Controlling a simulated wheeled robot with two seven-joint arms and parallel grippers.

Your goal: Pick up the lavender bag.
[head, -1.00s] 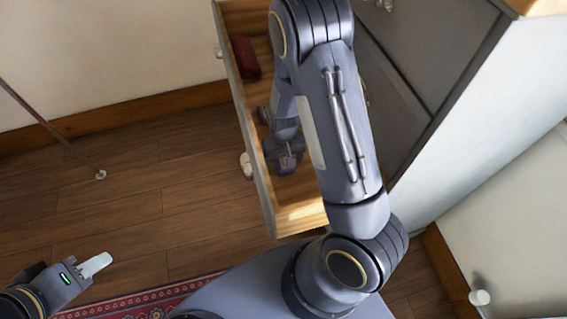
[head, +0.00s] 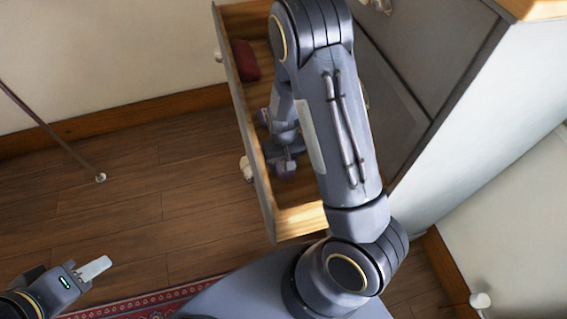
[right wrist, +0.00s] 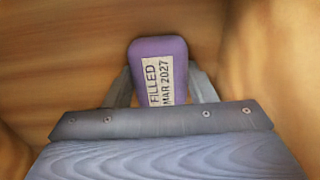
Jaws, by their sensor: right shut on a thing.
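The lavender bag (right wrist: 158,65) is a purple, rounded block with a white label reading "FILLED MAR 2027". In the right wrist view it stands between the two fingers of my right gripper (right wrist: 163,88), which is shut on it. In the head view my right gripper (head: 286,163) is down inside the open drawer, with a bit of purple bag (head: 288,172) at its fingertips. My right arm hides part of the drawer. My left gripper (head: 95,268) is at the lower left, away from the drawer; its jaw opening cannot be made out.
The open wooden drawer (head: 300,220) has close walls around my right gripper. A dark red item (head: 246,60) lies at its far end, and another purplish thing (head: 262,117) shows near its left wall. The grey cabinet (head: 470,130) stands right. Floor (head: 130,200) left of the drawer is clear.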

